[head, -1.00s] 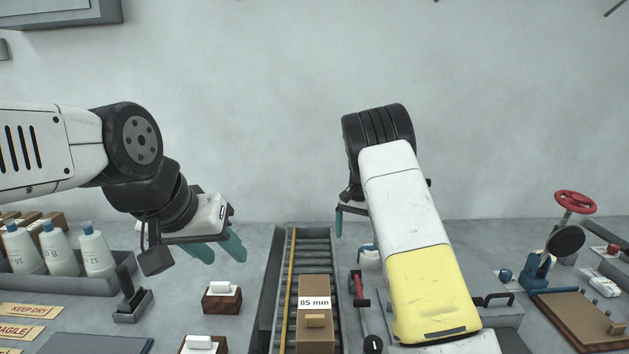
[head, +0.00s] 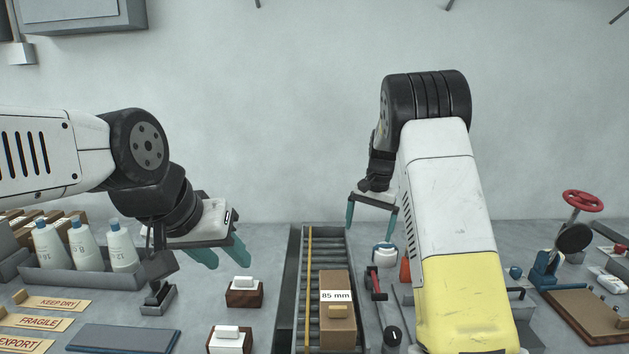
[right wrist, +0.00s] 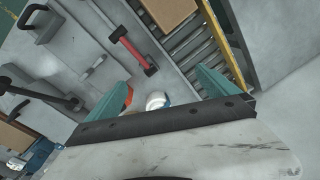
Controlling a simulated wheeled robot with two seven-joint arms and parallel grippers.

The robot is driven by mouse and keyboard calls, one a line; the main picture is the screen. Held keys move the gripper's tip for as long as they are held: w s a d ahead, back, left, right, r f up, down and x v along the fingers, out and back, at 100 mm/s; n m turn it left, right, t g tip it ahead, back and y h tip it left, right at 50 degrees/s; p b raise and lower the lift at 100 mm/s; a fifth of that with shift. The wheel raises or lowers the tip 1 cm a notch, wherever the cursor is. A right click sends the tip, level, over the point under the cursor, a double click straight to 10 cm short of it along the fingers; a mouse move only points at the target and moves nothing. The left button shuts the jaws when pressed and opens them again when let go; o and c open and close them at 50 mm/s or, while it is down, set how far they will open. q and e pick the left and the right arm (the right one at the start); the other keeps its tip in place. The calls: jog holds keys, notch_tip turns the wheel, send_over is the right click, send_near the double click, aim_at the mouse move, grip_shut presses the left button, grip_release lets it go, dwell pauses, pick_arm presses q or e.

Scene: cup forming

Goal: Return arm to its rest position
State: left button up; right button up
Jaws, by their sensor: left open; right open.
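My left gripper (head: 222,252) is open and empty, with its teal fingers apart above the bench at the left of the roller conveyor. A small white round item (right wrist: 157,100) lies lower down on the bench. My right arm's yellow and white forearm hides part of the bench at the right.
A cardboard box (head: 337,297) marked 85 mm sits on the conveyor (head: 306,325). A red-handled tool (head: 375,283) lies to its right. White bottles (head: 122,248) stand in a tray at the left. A blue press with a red wheel (head: 582,200) stands at the right.

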jog(key=s+r+n+t+y, duration=0.2)
jog(key=s+r+t, duration=0.1)
jog(key=s+r, duration=1.1)
jog(key=s+a+n+t, duration=0.1)
jog(key=s+n+t, duration=0.1)
jog(key=s, duration=1.8)
jog(key=shift+r+n+t+h, duration=0.3)
jog(key=shift+n, duration=0.5)
jog(key=shift+a, duration=0.1)
